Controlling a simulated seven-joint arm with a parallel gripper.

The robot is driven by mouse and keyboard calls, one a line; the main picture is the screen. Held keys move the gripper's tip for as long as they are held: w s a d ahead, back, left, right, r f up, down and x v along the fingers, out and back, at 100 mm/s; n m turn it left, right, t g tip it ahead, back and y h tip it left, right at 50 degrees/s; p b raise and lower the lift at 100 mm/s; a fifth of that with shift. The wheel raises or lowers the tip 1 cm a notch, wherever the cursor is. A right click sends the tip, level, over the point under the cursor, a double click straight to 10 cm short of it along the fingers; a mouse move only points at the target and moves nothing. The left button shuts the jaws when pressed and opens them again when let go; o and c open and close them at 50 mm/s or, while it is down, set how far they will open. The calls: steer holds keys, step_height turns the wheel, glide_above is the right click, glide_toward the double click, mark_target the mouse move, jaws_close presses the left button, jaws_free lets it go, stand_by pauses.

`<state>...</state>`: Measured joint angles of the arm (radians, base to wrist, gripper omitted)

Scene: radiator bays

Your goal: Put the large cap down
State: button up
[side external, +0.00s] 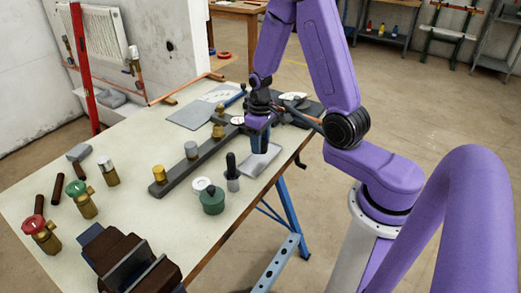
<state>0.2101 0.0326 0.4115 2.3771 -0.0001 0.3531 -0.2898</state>
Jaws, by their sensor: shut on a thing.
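My gripper (260,146) is over the right part of the workbench (132,207), above a grey flat tray (262,161), pointing down. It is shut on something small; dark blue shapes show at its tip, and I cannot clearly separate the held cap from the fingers. Whether it touches the tray cannot be told. A dark green round piece with a knob (212,202) and a white round piece (202,184) stand on the bench, left of and nearer than the gripper.
A dark bar (197,160) with brass and grey fittings lies left of the gripper. A black-topped grey cylinder (232,174) stands close by. A vice (128,262), red-handled valve (41,234) and green-handled valve (80,200) are at front left. Bare bench lies between.

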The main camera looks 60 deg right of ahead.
mark_target(261, 159)
steer(key=shift+f, duration=1.6)
steer(key=o, duration=1.2)
steer(key=shift+f, duration=0.1)
